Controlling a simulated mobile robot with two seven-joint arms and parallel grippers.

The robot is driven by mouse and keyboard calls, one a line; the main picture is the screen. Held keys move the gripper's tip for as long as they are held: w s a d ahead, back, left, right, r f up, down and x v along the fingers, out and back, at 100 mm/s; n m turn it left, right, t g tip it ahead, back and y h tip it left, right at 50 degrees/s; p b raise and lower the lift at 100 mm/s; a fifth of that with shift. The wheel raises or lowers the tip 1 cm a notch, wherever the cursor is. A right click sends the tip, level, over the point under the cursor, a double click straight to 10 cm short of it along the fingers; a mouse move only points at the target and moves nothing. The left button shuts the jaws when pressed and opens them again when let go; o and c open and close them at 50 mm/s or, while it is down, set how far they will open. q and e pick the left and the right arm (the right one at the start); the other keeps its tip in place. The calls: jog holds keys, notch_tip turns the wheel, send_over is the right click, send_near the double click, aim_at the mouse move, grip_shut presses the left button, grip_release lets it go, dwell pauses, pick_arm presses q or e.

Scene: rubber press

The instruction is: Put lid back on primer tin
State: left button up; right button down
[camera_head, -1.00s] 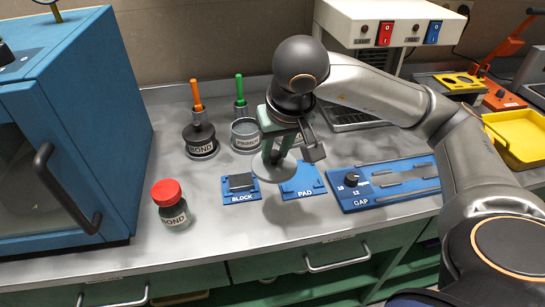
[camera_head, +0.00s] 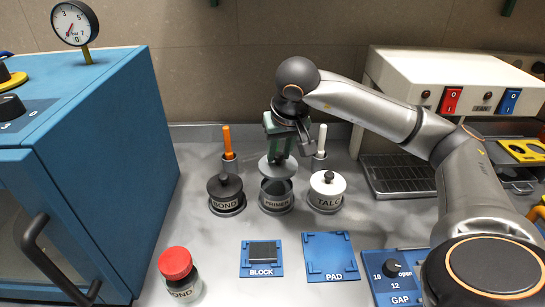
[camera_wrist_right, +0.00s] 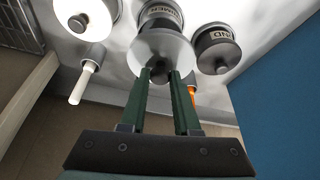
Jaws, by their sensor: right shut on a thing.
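The primer tin (camera_head: 276,203) stands upright between the bond and talc tins. Its top looks open, with a dark inside partly visible. My right gripper (camera_head: 278,155) is shut on the grey round lid (camera_head: 277,169) and holds it above the tin, overlapping its far part in the head view. In the wrist view, the fingers (camera_wrist_right: 163,76) grip the lid's knob, and the lid (camera_wrist_right: 178,47) covers part of the primer tin (camera_wrist_right: 160,13). The lid seems apart from the rim, slightly tilted in the head view. My left gripper is not in view.
The lidded bond tin (camera_head: 226,190) and talc tin (camera_head: 327,189) stand close on either side. An orange handle (camera_head: 227,141) and white handle (camera_head: 322,138) rise behind. The blue block (camera_head: 262,271) and pad (camera_head: 331,268) plates lie in front. A red-capped bottle (camera_head: 178,272) stands front left.

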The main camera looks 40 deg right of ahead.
aim_at(278, 163)
jog(key=shift+w+d, duration=0.45)
jog(key=shift+w, duration=0.25)
notch_tip(278, 163, down, 4)
jog(key=b, duration=0.4)
jog(key=shift+f, duration=0.25)
jog(key=shift+f+b, duration=0.7)
jog(key=shift+f, duration=0.2)
jog(key=shift+f, duration=0.15)
dwell(0.4)
dwell(0.7)
jog(key=c, duration=0.6)
grip_release()
jog(key=shift+o, duration=0.5)
